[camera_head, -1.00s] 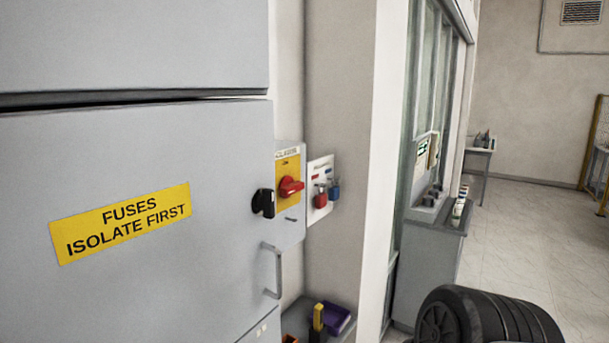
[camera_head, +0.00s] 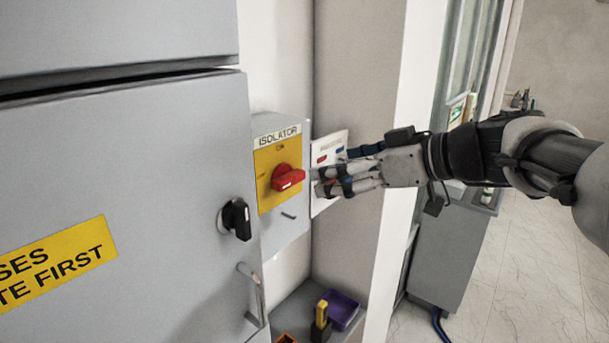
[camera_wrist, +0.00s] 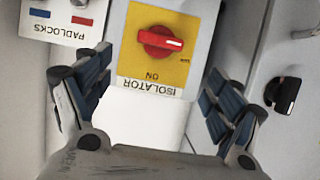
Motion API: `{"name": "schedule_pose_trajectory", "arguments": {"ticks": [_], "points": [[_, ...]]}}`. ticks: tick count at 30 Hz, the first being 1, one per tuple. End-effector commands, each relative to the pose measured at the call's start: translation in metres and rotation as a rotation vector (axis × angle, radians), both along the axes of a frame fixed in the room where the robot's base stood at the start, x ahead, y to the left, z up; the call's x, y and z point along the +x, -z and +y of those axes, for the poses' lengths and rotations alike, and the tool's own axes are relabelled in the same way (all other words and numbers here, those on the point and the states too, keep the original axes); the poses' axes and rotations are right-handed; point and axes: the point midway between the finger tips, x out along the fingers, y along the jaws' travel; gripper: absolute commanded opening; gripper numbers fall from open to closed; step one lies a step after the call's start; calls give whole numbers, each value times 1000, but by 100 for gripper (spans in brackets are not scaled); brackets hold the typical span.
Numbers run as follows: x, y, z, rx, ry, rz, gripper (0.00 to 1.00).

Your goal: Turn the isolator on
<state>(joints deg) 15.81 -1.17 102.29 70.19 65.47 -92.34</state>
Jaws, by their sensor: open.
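The isolator (camera_head: 283,215) is a grey box with a yellow plate and a red rotary knob (camera_head: 289,178). In the wrist view the plate appears upside down, and the knob (camera_wrist: 160,41) lies crosswise, its white mark at the right end near small lettering. ON is printed on the plate's other axis. My gripper (camera_head: 322,182) is just right of the knob in the head view. In the wrist view its spread fingers (camera_wrist: 160,65) stand either side of the isolator, with the knob beyond and between them. Nothing is held; the fingers appear apart from the knob.
A grey cabinet (camera_head: 120,170) with a black handle (camera_head: 235,218) and a bar handle stands left of the isolator. A padlock board (camera_wrist: 68,22) is close on its other side, partly hidden by my gripper in the head view. A purple bin (camera_head: 342,308) sits below.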

Motion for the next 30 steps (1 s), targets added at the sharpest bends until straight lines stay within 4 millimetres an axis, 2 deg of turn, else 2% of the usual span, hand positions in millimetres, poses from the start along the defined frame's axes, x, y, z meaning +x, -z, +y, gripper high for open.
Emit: {"name": "schedule_pose_trajectory", "arguments": {"ticks": [6,15,20,29,30], "points": [[28,20,38,1,-5,3,85],[56,38,74,0,-2,1,85],[63,42,81,1,-1,1,85],[64,43,82,0,1,0,85],[64,43,82,0,1,0,82]]}}
